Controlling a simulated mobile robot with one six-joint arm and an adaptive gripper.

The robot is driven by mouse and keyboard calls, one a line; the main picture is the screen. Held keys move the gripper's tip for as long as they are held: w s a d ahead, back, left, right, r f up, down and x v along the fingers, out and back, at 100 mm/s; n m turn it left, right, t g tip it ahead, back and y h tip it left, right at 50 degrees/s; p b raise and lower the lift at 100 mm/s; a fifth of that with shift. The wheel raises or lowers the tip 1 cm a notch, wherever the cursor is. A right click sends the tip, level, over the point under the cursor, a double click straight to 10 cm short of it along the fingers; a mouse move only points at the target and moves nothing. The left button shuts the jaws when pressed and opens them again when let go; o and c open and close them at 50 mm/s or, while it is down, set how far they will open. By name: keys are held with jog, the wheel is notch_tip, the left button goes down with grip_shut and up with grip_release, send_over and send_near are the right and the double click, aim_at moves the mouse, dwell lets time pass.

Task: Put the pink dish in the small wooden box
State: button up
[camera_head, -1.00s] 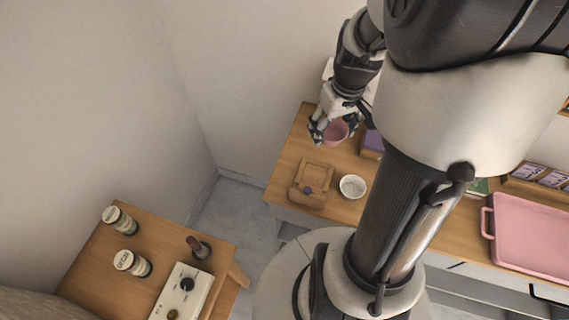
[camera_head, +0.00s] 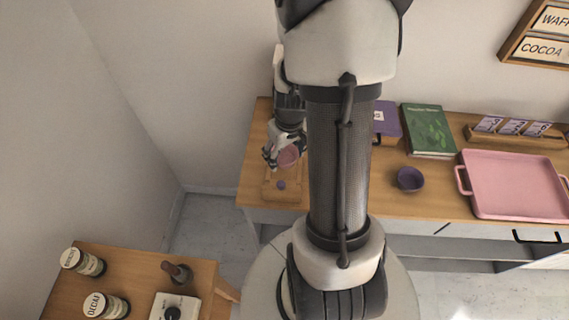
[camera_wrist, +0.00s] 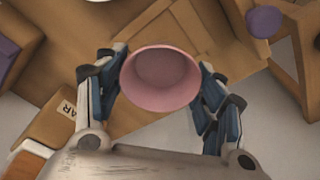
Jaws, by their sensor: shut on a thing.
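The pink dish (camera_head: 289,158) is a small round cup-like bowl. My gripper (camera_head: 284,152) is shut on it, with a finger on either side. In the wrist view the dish (camera_wrist: 160,82) shows its open, empty inside between the fingers. The dish and gripper hide part of the box. Wooden edges near the dish show in the wrist view. I cannot tell the height of the dish above the box.
On the counter (camera_head: 440,190) are a purple bowl (camera_head: 409,179), a purple box (camera_head: 386,122), a green book (camera_head: 428,130) and a pink tray (camera_head: 515,185). A white bowl (camera_wrist: 98,1) shows at the wrist view's top edge. A lower table with jars (camera_head: 84,262) stands at left.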

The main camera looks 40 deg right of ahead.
aim_at(285, 160)
jog(key=shift+f+b, duration=0.8)
jog(key=shift+f, duration=1.3)
jog(key=shift+f, duration=0.1)
jog(key=o, duration=1.1)
jog(key=shift+c, duration=0.2)
jog(key=a+r+p, duration=0.2)
jog(key=a+r, duration=0.1)
jog(key=r, duration=0.6)
jog(key=a+r+p, duration=0.2)
jog(key=r, duration=0.7)
jog(key=s+a+r+n+t, duration=0.1)
jog(key=s+a+r, duration=0.3)
jog(key=a+r, duration=0.2)
jog(key=s+a+r+n+t, duration=0.1)
jog(key=s+a+r+t, duration=0.1)
jog(key=s+a+r, duration=0.3)
jog(key=a+r, duration=0.1)
jog(key=a, duration=0.3)
jog(key=shift+s+a+r, duration=0.15)
jog(key=shift+r, duration=0.2)
